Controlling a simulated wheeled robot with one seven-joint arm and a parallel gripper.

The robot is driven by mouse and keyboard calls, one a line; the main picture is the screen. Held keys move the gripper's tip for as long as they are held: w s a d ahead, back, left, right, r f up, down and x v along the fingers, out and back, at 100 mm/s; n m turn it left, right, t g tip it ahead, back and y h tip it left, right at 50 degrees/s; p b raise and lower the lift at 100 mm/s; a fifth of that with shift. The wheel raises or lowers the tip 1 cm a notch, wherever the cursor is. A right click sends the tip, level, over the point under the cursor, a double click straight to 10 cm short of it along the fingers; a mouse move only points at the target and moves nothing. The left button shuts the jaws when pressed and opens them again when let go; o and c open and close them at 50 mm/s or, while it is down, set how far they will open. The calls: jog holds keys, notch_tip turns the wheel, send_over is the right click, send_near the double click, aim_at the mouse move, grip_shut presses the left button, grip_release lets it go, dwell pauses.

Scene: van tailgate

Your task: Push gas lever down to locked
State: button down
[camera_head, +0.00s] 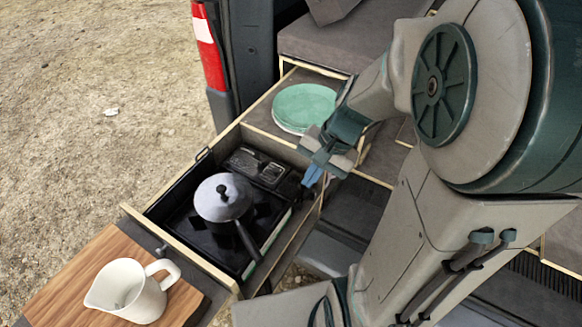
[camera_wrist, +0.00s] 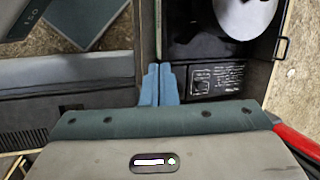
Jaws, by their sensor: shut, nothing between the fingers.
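The black camping stove (camera_head: 195,228) sits in the pulled-out drawer, with its control panel (camera_head: 257,167) at the far end. The wrist view shows the panel (camera_wrist: 216,80) close up, with a dark knob or dial and small print. I cannot make out the gas lever clearly in either view; it may be hidden by the fingers or too small to tell. My gripper (camera_head: 312,176) is shut and empty, above the drawer's right side near the panel. In the wrist view its blue fingers (camera_wrist: 158,72) are together, just left of the panel.
A grey pot (camera_head: 222,197) with a black lid knob stands on the stove, its handle towards the front. A white pitcher (camera_head: 134,291) stands on a wooden board (camera_head: 62,270). Green plates (camera_head: 303,105) lie behind the drawer. Open ground is to the left.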

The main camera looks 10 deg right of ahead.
jog(key=w+d+f+m+y+p, duration=0.1)
jog(key=w+d+f+m, duration=0.1)
jog(key=f+m, duration=0.4)
jog(key=w+d+f+m+y+p, duration=0.2)
jog(key=w+d+f+m, duration=0.1)
jog(key=f, duration=0.4)
jog(key=shift+d+m+t, duration=0.4)
jog(key=shift+d+m, duration=0.15)
jog(key=shift+m, duration=0.85)
